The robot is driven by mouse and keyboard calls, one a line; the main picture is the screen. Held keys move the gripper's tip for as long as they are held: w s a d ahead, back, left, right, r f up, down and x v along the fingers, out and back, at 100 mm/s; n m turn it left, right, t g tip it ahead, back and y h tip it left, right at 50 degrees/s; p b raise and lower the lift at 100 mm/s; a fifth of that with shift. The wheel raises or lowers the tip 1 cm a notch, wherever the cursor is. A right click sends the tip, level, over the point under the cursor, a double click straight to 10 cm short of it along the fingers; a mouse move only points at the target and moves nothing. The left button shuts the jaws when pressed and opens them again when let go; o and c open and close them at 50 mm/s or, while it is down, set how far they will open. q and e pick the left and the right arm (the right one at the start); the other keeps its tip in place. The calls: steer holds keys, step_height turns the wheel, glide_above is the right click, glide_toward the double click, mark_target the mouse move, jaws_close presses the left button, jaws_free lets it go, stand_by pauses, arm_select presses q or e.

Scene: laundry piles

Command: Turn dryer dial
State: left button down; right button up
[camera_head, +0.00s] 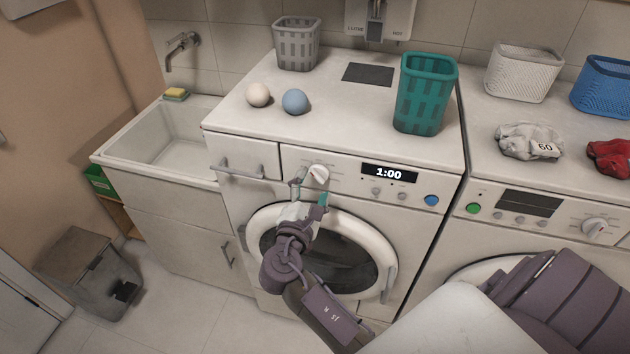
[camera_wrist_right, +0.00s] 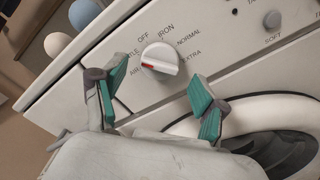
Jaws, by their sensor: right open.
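The dryer (camera_head: 240,215) is the white machine in the middle, with a display reading 1:00. Its white dial (camera_head: 318,174) is on the front panel, left of the display. In the right wrist view the dial (camera_wrist_right: 160,58) has a red mark on its lower left, toward AIR; OFF, IRON, NORMAL and EXTRA are printed around it. My right gripper (camera_head: 311,188) is open and empty just in front of the panel. In the wrist view its teal-padded fingers (camera_wrist_right: 153,90) stand apart, either side of and below the dial, without visible contact. My left gripper is out of view.
A blue button (camera_head: 432,200) is right of the display. The round door (camera_head: 380,235) is shut below. On top are two balls (camera_head: 295,101), a grey basket (camera_head: 297,45) and a teal basket (camera_head: 424,95). A second machine (camera_head: 490,230) stands right, a sink (camera_head: 165,145) left.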

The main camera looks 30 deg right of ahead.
steer(key=v, duration=1)
steer(key=shift+d, duration=0.1)
